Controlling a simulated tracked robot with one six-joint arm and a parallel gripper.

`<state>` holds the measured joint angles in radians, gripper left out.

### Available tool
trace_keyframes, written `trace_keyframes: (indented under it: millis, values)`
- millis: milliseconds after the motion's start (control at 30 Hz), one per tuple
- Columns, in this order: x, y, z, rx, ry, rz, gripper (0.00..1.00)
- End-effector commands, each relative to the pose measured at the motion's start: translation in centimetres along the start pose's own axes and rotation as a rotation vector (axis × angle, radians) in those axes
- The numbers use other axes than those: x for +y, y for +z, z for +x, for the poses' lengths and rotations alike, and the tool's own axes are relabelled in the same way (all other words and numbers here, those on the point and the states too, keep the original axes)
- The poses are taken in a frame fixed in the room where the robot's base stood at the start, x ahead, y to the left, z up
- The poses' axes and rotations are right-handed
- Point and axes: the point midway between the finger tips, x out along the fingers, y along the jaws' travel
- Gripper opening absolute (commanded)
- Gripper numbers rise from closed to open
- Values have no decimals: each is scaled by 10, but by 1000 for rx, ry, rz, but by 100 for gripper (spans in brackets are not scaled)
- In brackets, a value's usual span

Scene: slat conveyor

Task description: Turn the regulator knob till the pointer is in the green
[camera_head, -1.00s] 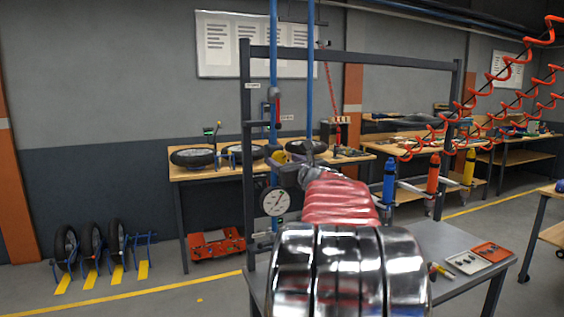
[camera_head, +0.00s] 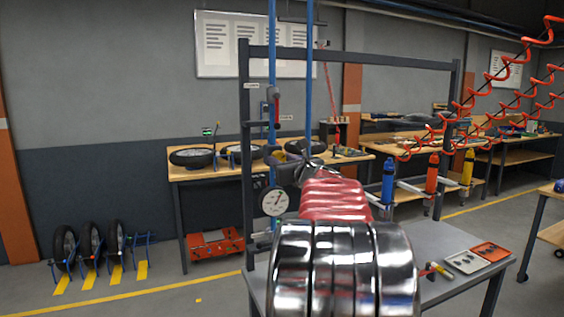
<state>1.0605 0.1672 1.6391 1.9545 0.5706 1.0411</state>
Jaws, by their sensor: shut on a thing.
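The round white pressure gauge (camera_head: 274,201) hangs on the left post side of the dark frame, below the blue pipes. Its thin pointer leans to the upper right; the face is too small to tell whether it lies in the green. My gripper (camera_head: 279,160) is above the gauge, at the lower end of the pipes. It is shut on the regulator knob, which is mostly hidden by the jaws. My red-sleeved arm and shiny wrist fill the lower middle and hide part of the bench.
A dark frame (camera_head: 350,57) stands on a grey bench (camera_head: 440,240). Blue, orange and yellow cylinders (camera_head: 432,175) hang at its right. Small trays (camera_head: 489,253) lie on the bench's right side. Red coiled hoses (camera_head: 470,95) hang at the upper right.

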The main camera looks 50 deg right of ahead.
Motion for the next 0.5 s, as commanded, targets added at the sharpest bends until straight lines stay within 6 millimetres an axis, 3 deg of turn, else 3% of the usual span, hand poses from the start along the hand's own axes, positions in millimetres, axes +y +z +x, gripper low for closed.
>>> trace_keyframes:
  millis: [100,500]
  values:
    - [0,0,0,0,1,0,12]
    - [1,0,0,0,1,-112,12]
